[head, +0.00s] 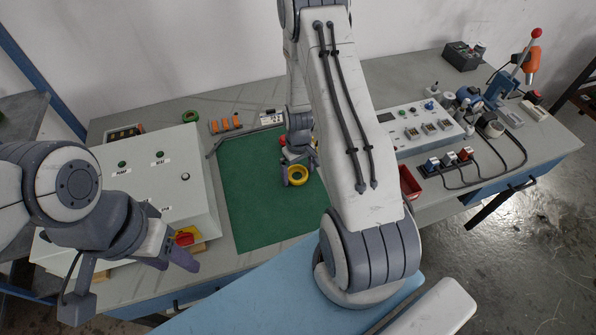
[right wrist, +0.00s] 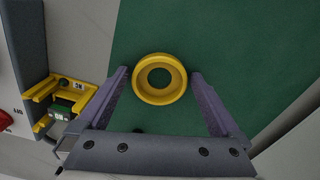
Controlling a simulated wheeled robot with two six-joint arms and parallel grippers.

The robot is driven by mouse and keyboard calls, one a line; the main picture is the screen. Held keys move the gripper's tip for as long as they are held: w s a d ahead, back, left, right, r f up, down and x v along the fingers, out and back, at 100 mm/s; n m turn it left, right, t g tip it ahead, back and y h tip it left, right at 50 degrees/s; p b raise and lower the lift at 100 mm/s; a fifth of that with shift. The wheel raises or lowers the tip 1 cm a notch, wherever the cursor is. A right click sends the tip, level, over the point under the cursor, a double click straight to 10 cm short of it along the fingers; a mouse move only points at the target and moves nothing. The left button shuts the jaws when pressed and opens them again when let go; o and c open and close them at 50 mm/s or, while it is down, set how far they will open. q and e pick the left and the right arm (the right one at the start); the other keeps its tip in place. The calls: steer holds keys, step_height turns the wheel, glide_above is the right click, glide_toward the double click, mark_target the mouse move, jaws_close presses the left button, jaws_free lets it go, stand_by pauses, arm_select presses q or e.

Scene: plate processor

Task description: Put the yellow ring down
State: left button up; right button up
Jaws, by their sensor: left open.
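The yellow ring (head: 297,182) is at the middle right of the green mat (head: 262,215). In the right wrist view the yellow ring (right wrist: 139,83) appears flat against the green mat, its hole facing me. My right gripper (right wrist: 160,74) is open, with one finger on each side of the ring and a narrow gap at each side. In the head view my right gripper (head: 298,160) is right at the ring, its fingers partly hidden. My left gripper (head: 172,258) is open and empty, over the front edge of the grey control box.
A grey control box (head: 185,195) stands left of the mat. Orange parts (head: 225,124) stand behind the mat. A red bin (head: 409,184) and a white switch panel (head: 420,128) are to the right. The front of the mat is clear.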

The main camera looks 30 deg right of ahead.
steer(key=shift+r, duration=0.5)
step_height(320, 180, up, 11)
steer(key=b, duration=0.2)
steer(key=a+r+n, duration=0.2)
steer(key=a+r, duration=0.3)
steer(key=a, duration=0.3)
steer(key=s+a+r+n, duration=0.1)
steer(key=s+a+r, duration=0.2)
steer(key=a, duration=0.2)
steer(key=s+a+r+n, duration=0.1)
steer(key=s+a+r, duration=0.1)
steer(key=s+a, duration=0.3)
steer(key=s+a+r+n, duration=0.1)
steer(key=s+a+r, duration=0.1)
steer(key=s+a, duration=0.2)
steer(key=s+a+r+n+y, duration=0.1)
steer(key=s+a+r+n, duration=0.1)
steer(key=s, duration=0.6)
steer(key=shift+s+a+r, duration=0.15)
steer(key=shift+a, duration=0.7)
